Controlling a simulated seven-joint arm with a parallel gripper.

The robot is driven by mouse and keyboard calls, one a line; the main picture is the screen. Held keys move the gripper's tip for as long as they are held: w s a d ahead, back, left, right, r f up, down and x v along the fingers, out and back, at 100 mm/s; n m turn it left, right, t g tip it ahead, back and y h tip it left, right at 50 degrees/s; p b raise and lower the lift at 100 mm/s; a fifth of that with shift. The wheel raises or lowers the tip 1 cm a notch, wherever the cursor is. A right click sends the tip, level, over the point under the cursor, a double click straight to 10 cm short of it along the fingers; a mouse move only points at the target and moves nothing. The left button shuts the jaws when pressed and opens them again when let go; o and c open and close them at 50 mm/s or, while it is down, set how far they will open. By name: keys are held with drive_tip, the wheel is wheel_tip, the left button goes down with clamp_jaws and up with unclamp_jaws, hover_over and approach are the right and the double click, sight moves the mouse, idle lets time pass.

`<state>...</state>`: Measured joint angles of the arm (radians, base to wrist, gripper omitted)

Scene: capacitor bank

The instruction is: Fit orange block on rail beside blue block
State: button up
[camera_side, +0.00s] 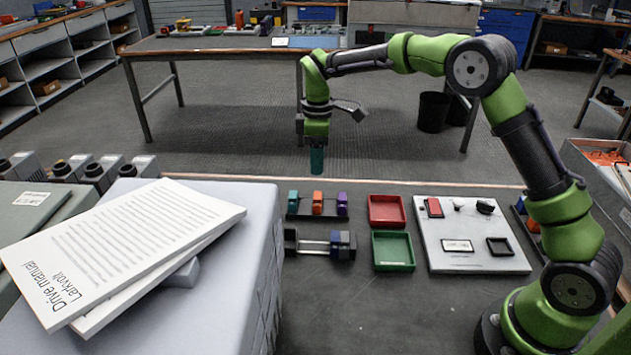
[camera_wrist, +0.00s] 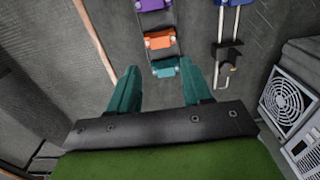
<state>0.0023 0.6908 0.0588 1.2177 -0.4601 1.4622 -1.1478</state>
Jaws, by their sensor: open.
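The orange block (camera_side: 317,202) sits in a dark holder between a teal block (camera_side: 292,200) and a purple block (camera_side: 342,203). The orange block also shows in the wrist view (camera_wrist: 159,40). The rail (camera_side: 314,246) lies in front of the holder. The blue block (camera_side: 336,241) is at its right end, beside a dark end piece. In the wrist view the rail (camera_wrist: 220,22) is at upper right, with part of the blue block (camera_wrist: 232,2) at the top edge. My gripper (camera_side: 317,170) is open and empty, above and behind the holder; its teal fingers appear apart in the wrist view (camera_wrist: 160,69).
A red tray (camera_side: 387,224) and a green tray (camera_side: 409,266) stand right of the holder and rail. A pale board (camera_side: 470,262) with small parts lies further right. A grey case (camera_side: 250,300) with manuals (camera_side: 130,240) on top stands at left.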

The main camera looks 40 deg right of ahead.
sight(317, 195)
drive_tip(key=shift+f, duration=4.45)
drive_tip(key=c, duration=0.8)
drive_tip(key=shift+o, duration=0.2)
drive_tip(key=shift+r, duration=3.55)
drive_tip(key=shift+a, duration=0.1)
